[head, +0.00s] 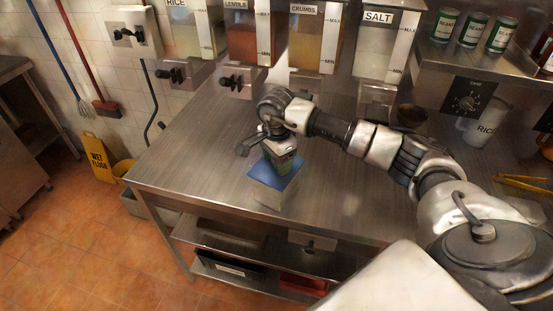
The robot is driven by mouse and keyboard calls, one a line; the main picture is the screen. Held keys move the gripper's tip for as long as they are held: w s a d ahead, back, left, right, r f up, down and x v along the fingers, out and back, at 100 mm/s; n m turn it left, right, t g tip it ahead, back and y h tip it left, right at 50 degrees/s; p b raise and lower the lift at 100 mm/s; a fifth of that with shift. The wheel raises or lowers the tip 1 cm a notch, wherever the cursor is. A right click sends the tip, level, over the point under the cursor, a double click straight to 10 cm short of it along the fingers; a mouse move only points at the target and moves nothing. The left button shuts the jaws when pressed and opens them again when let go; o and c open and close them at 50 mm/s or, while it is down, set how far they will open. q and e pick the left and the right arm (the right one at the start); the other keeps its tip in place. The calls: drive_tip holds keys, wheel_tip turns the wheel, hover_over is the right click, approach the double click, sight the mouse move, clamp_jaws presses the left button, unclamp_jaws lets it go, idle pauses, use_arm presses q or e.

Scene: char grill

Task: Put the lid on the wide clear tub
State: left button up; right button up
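A blue square lid (268,179) is near the front edge of the steel counter. A clear, greyish tub (272,202) shows just below it. From this angle I cannot tell whether the lid rests on the tub's rim or is held a little above it. My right gripper (281,168) reaches in from the right and points down at the back part of the lid. Its fingertips are hidden by the gripper body, so its grip on the lid is unclear. My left gripper is out of view.
Wall dispensers marked rice, lentils, crumbs and salt (378,45) hang above the back of the counter (188,150). The counter's left part is clear. A yellow wet-floor sign (97,157) stands on the floor at left.

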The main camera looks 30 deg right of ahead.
drive_tip(key=shift+r, duration=0.1)
wheel_tip(320, 180, up, 10)
drive_tip(key=b, duration=0.3)
wheel_tip(320, 180, up, 8)
drive_tip(key=p, duration=0.4)
drive_tip(key=shift+f+p, duration=0.2)
drive_tip(key=shift+p, duration=0.2)
